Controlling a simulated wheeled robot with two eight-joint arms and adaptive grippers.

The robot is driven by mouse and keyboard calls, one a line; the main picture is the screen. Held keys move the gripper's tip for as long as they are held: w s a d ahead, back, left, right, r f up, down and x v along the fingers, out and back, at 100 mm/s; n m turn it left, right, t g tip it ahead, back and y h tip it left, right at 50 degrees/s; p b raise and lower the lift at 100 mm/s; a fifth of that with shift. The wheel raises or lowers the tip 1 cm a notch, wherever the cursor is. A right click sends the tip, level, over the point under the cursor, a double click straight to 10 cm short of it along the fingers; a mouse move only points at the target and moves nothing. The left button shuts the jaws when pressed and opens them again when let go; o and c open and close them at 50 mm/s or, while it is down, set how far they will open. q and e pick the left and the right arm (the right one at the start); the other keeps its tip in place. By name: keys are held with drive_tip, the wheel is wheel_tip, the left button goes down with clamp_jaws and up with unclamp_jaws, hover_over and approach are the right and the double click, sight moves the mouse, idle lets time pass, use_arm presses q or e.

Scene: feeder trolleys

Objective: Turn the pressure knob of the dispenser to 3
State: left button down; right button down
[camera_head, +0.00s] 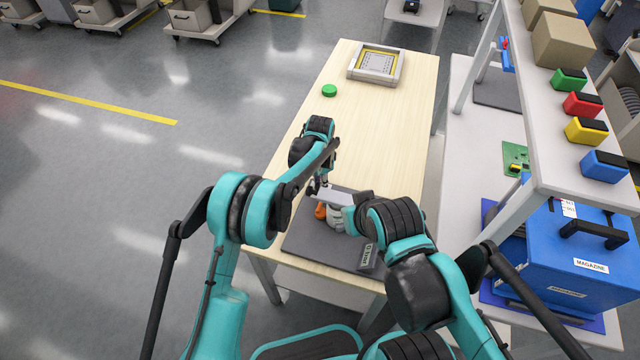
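A small white and grey device (337,217), which looks like the dispenser, stands on a dark mat (305,240) at the near end of the wooden table. My arms partly cover it. An orange part (320,211) shows at its left side. I cannot make out the pressure knob or its setting. My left gripper (321,187) points down just above and behind the orange part, and its fingers are too small to read. My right arm reaches in from the right, and its gripper (345,199) is close over the device, mostly hidden by its own wrist. Contact cannot be told.
A dark labelled block (368,256) stands at the mat's right side. A green round cap (329,90) and a grey framed tray (376,66) lie farther back on the table (385,125). At right are a shelf with coloured bins and a blue magazine box (575,262).

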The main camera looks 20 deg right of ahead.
use_arm(q)
drive_tip(key=m, duration=0.6)
drive_tip(key=shift+s, duration=0.1)
idle(0.5)
drive_tip(key=c, duration=1.5)
unclamp_jaws()
drive_tip(key=shift+c, duration=0.2)
